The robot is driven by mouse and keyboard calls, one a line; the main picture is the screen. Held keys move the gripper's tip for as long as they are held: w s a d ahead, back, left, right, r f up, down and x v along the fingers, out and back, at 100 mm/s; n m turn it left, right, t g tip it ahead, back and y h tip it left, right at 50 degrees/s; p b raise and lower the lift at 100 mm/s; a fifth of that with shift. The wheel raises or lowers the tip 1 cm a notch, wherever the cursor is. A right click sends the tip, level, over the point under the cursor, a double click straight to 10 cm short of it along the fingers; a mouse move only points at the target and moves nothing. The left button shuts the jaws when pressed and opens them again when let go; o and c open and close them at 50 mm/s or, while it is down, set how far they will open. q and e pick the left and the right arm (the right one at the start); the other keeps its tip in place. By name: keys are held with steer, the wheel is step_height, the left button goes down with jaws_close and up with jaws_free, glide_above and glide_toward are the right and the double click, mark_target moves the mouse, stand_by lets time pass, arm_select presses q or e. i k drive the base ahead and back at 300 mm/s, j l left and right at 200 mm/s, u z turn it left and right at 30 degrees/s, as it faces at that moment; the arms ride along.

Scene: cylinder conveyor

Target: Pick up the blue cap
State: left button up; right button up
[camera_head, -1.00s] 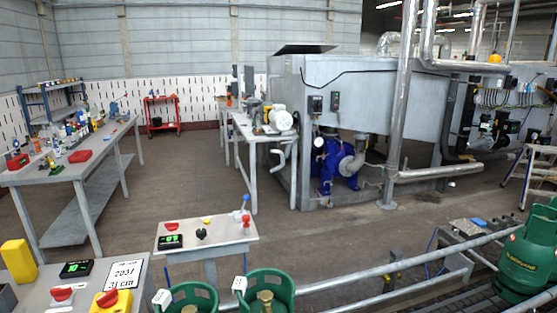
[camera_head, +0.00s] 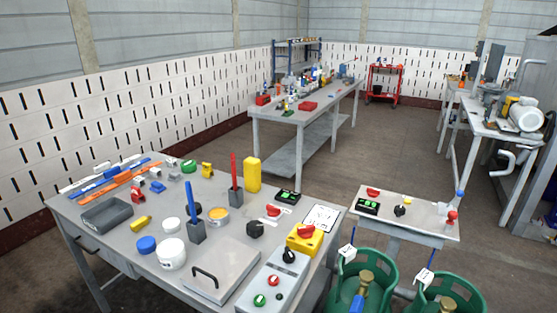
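A round blue cap (camera_head: 146,244) lies on the grey workbench (camera_head: 75,213) in the lower left of the head view. It sits just left of a white round container (camera_head: 172,254), close to it; I cannot tell if they touch. A smaller white lid (camera_head: 171,225) lies behind it, and a yellow object (camera_head: 141,222) lies behind and to the left. Neither of my grippers shows in the head view.
A grey tray (camera_head: 106,214) stands left of the cap. Dark holders with a blue tool (camera_head: 190,204) and a red tool (camera_head: 233,172) rise to the right. A grey box with a handle (camera_head: 222,276) is at the front. Green cylinders (camera_head: 368,268) stand on the right.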

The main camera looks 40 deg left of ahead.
mark_target(146, 245)
steer(key=u, duration=2.35)
steer(key=i+j, duration=0.15)
steer(key=j, duration=0.15)
steer(key=i+j, duration=0.15)
steer(key=i+j+z, duration=0.1)
steer(key=j+z, duration=0.25)
steer(key=i+j+z, duration=0.1)
steer(key=z, duration=0.25)
steer(key=j+z, duration=0.35)
